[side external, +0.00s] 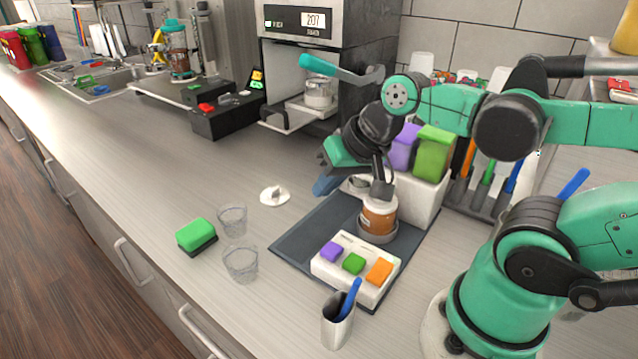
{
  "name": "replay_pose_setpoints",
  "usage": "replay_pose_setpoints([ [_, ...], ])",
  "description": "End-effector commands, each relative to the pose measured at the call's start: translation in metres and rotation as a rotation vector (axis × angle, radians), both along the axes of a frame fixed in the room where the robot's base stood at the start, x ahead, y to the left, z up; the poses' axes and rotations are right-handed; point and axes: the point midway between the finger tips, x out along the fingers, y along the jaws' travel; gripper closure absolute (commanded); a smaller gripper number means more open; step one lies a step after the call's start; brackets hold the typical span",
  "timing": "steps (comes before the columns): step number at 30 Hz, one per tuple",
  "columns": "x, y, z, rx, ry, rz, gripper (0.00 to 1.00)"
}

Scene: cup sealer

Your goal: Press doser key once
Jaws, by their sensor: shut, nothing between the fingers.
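A white key box (341,280) with a purple key (332,251), a green key (353,263) and an orange key (379,270) sits at the front of a dark mat (299,242). I cannot tell which key is the doser key. A brown-orange jar (378,216) with a grey top stands behind the keys. My gripper (326,185) is shut and empty, pointing down above the back left of the mat. It is up and behind the keys, apart from them. My wrist partly hides what is behind it.
Two clear cups (240,264) and a green sponge (196,235) stand left of the mat. A metal cup (338,320) with a blue-handled tool is in front of the keys. The sealer machine (309,50) stands behind. Open counter lies to the left.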

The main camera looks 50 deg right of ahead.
Motion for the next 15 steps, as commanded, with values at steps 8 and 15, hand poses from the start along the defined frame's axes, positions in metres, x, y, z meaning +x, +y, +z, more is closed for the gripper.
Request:
replay_pose_setpoints([
  [8, -0.017, 0.001, 0.009, 0.614, 0.207, -0.669, 1.0],
  [15, -0.021, 0.005, 0.019, 0.879, 0.321, -0.942, 1.0],
])
